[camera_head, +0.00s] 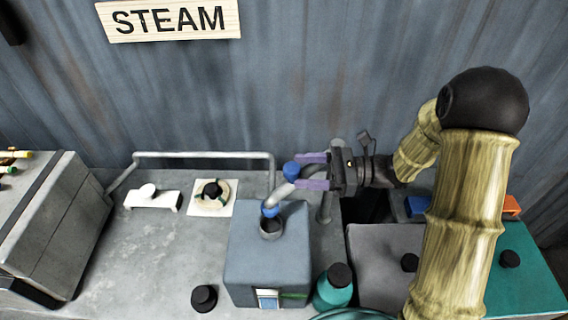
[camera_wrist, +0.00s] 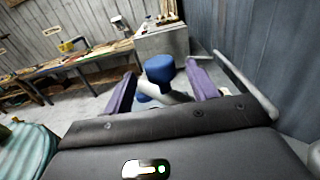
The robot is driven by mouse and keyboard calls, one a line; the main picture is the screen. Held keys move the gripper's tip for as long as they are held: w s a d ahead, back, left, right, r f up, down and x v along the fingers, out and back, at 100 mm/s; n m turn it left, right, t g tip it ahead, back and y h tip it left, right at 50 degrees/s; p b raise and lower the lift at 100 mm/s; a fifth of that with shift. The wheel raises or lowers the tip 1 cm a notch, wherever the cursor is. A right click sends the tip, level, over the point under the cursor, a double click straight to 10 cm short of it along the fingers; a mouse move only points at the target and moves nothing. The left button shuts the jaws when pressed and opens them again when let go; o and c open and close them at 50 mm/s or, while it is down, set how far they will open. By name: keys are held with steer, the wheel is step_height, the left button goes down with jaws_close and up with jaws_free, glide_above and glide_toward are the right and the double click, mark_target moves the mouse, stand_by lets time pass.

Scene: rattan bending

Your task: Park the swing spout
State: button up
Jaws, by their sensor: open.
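The swing spout (camera_head: 282,194) is a short grey bent pipe with blue ends, rising from the top of a blue-grey box (camera_head: 262,240). Its upper end carries a blue knob (camera_head: 291,170); the knob also shows in the wrist view (camera_wrist: 160,68). My gripper (camera_head: 300,171) has purple fingers and reaches in from the right at the knob's height. In the wrist view my gripper (camera_wrist: 162,86) is open, with the knob and part of the pipe between its fingers and a gap on each side. I cannot tell if either finger touches the pipe.
A grey rail (camera_head: 205,155) runs along the bench's back edge. A white plate with a black knob (camera_head: 212,190) and a white fitting (camera_head: 150,196) lie left of the box. A teal bottle (camera_head: 334,287) and a black knob (camera_head: 204,298) stand near its front. The bench's left middle is clear.

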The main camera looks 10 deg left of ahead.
steer(key=p+x, duration=0.1)
steer(key=x, duration=0.4)
steer(key=shift+a, duration=0.2)
jaws_close()
steer(key=shift+s+d+n+g, duration=0.1)
steer(key=shift+s+n+g, duration=0.1)
steer(key=shift+n+g, duration=0.1)
